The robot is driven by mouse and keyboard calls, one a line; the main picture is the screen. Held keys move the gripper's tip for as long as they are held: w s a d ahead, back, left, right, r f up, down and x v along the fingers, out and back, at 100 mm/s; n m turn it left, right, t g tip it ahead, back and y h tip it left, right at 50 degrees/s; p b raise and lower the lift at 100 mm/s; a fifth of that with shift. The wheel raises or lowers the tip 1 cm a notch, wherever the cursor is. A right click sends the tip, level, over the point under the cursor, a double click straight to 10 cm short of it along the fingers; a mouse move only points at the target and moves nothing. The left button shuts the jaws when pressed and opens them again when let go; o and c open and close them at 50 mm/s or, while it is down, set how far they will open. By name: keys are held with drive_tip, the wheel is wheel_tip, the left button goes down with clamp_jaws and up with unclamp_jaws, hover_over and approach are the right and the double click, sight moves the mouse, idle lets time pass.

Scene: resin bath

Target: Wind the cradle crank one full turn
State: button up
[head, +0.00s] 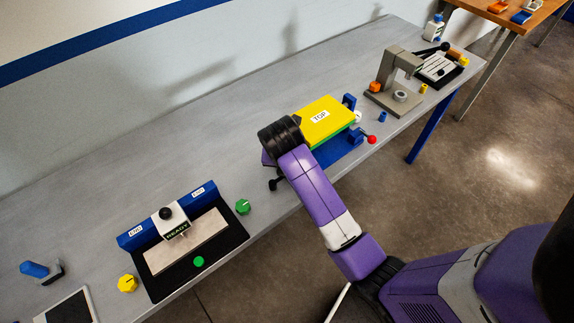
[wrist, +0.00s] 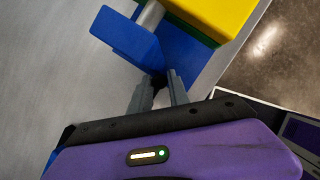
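The cradle has a blue base (head: 345,150) and carries a yellow-topped green block (head: 325,115) labelled TOP. In the wrist view, a blue end bracket (wrist: 128,36) and a grey shaft (wrist: 151,14) show beside the yellow block (wrist: 215,14). A black crank knob (head: 274,184) shows at the cradle's near left end, below my wrist. In the wrist view, my gripper (wrist: 160,80) has its two grey fingers apart, with a small dark part between the tips. I cannot tell whether they press on it. In the head view my wrist hides the fingers.
A red knob (head: 372,139) and blue clamp parts stand at the cradle's right end. A grey press (head: 395,85) stands farther right. The bench behind the cradle is clear.

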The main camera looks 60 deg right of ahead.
clamp_jaws()
